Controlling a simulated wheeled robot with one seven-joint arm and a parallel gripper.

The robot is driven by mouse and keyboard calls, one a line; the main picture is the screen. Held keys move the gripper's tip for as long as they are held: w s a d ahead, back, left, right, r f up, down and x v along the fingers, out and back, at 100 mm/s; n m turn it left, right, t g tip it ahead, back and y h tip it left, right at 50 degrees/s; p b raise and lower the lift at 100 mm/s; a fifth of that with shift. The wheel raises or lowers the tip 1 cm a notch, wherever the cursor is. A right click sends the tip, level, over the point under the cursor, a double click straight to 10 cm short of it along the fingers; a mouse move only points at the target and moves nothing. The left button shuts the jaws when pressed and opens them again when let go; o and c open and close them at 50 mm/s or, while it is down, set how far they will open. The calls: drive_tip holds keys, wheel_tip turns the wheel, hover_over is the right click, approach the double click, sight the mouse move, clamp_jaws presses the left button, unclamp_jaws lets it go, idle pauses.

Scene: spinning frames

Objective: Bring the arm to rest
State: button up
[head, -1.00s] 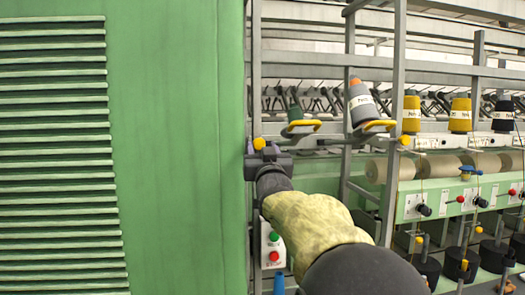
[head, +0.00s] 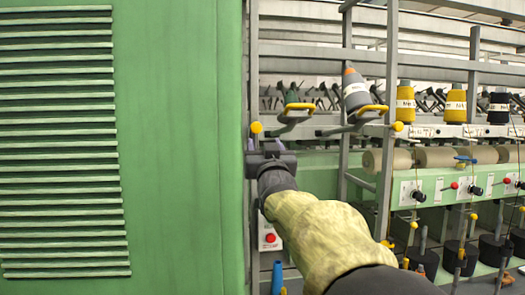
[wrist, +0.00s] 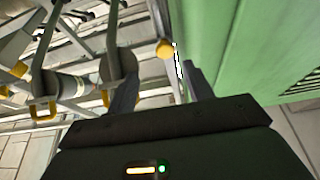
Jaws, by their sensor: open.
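My gripper (head: 270,150) is at the end of my outstretched arm, in front of the spinning frame and close to the right edge of the green panel (head: 180,130). In the wrist view, the two dark fingers of my gripper (wrist: 160,88) stand apart with nothing between them. In the head view the fingers are small and hard to make out. My arm, with a yellowish cover, reaches in from the lower right.
A grey bobbin with an orange tip (head: 355,92) sits on a holder with a yellow handle (head: 372,110). Yellow cones (head: 405,100) stand farther right. A yellow knob (head: 256,127) is just above my gripper. A red button (head: 270,238) shows below my arm.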

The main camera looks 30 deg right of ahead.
drive_tip(key=shift+s+a, duration=0.15)
drive_tip(key=shift+s, duration=0.05)
drive_tip(key=shift+w+a, duration=0.1)
